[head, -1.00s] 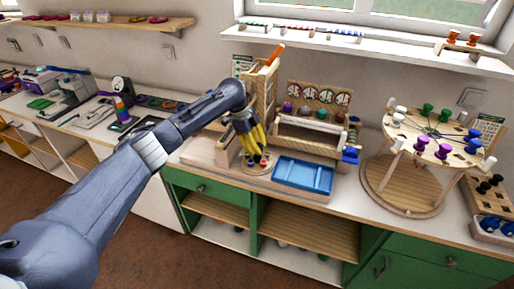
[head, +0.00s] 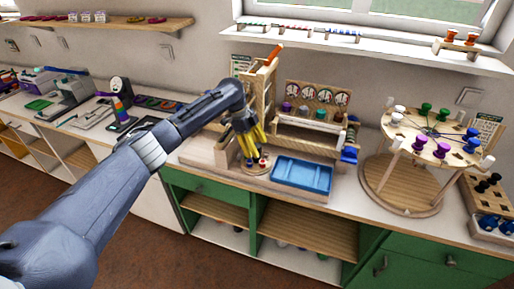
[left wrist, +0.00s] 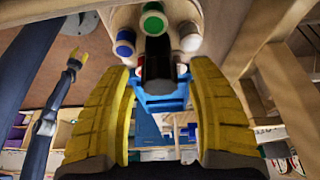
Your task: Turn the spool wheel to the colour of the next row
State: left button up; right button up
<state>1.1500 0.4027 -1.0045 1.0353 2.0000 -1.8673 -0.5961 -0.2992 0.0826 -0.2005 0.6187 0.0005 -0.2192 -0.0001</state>
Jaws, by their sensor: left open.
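The spool wheel (head: 254,166) is a small round wooden disc with coloured spools, low in front of the wooden loom stand. My left gripper (head: 253,153) points down over it, its yellow fingers spread and hiding much of the disc. In the left wrist view the wheel (left wrist: 118,18) is at the top, with green, blue and white spool ends. A dark piece with red at its side shows between the open fingers of the left gripper (left wrist: 160,100); I cannot tell whether they touch it. A small yellow-tipped arm, apparently my right gripper (left wrist: 76,57), shows at the left, its jaws unclear.
A blue tray (head: 302,176) lies just right of the wheel. Behind it stands a rack with several round dials (head: 316,97) and coloured spools. A round two-level stand (head: 432,135) with several pegs is at the right. A wooden post (head: 262,90) rises close behind the gripper.

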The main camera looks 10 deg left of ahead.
pick_arm(q)
jog(key=v, duration=1.1)
jog(key=shift+r, duration=0.45)
jog(key=shift+a, duration=0.15)
